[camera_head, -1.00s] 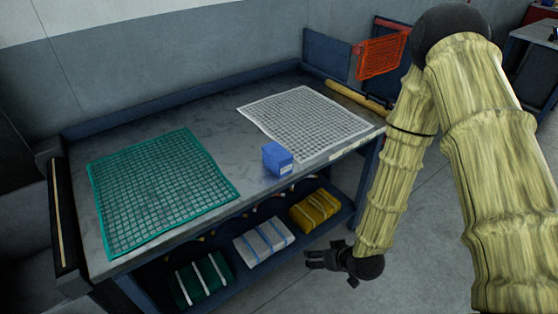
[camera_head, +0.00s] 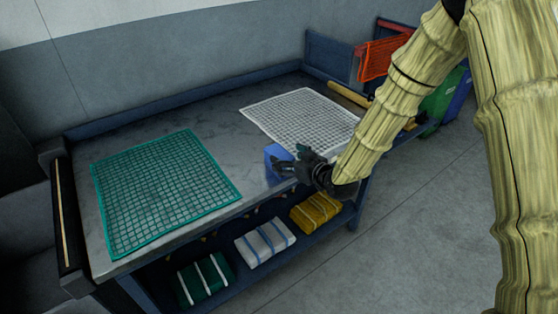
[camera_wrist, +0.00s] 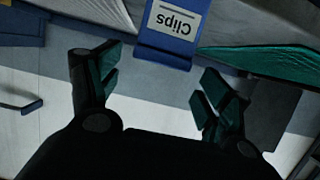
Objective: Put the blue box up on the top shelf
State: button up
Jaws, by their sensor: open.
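The blue box (camera_head: 274,153) stands on the grey bench top (camera_head: 225,112) near its front edge, between the green and white nets. It is partly hidden behind my gripper (camera_head: 284,165). In the wrist view the box (camera_wrist: 163,56) is at the top centre, its white "Clips" label upside down. There my gripper (camera_wrist: 160,82) is open, its two fingers apart with nothing between them. The box lies beyond the fingertips; I cannot tell whether they touch it. No shelf above the bench top is clearly in view.
A green net (camera_head: 160,190) lies left on the bench and a white net (camera_head: 300,120) to the right. Folded green (camera_head: 205,278), white (camera_head: 264,243) and yellow (camera_head: 315,211) bundles lie on the lower shelf. An orange net (camera_head: 380,58) hangs behind. Floor at right is open.

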aim_at(280, 153)
jog(key=shift+p+x, duration=0.95)
jog(key=shift+x, duration=2.05)
jog(key=shift+d+f, duration=0.1)
jog(key=shift+d, duration=0.05)
jog(key=c, duration=1.4)
jog(key=shift+w, duration=0.1)
